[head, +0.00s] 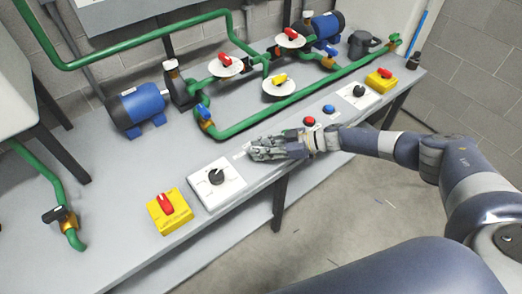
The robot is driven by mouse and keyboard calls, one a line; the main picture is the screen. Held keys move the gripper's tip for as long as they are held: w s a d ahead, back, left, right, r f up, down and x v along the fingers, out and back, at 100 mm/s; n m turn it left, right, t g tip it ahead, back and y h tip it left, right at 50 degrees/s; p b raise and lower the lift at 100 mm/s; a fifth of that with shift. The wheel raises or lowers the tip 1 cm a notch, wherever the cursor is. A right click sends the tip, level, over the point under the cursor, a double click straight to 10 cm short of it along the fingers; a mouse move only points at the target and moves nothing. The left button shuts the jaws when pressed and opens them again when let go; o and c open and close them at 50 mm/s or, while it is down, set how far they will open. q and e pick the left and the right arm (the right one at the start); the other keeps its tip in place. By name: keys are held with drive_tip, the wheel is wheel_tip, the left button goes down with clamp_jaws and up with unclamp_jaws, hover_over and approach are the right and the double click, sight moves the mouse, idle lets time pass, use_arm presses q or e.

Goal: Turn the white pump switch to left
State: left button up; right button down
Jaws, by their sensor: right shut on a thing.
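A white switch plate with a black knob (216,177) sits near the bench's front edge, left of my right gripper. A second white plate with a black knob (358,91) is farther right along the bench. My right gripper (254,151) is low over the front of the bench, between these two plates and apart from both knobs. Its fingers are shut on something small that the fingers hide. A small whitish patch (239,155) shows beside the fingertips; I cannot tell what it is. My left gripper is not in view.
Yellow boxes with red switches stand at the left (169,210) and right (380,80). Red (309,121) and blue (328,109) buttons lie behind my right wrist. Green pipes (262,121), valves and blue motors (138,107) fill the bench behind.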

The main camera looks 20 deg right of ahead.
idle(0.3)
drive_tip(key=c, duration=1.4)
unclamp_jaws()
drive_tip(key=v, duration=1.2)
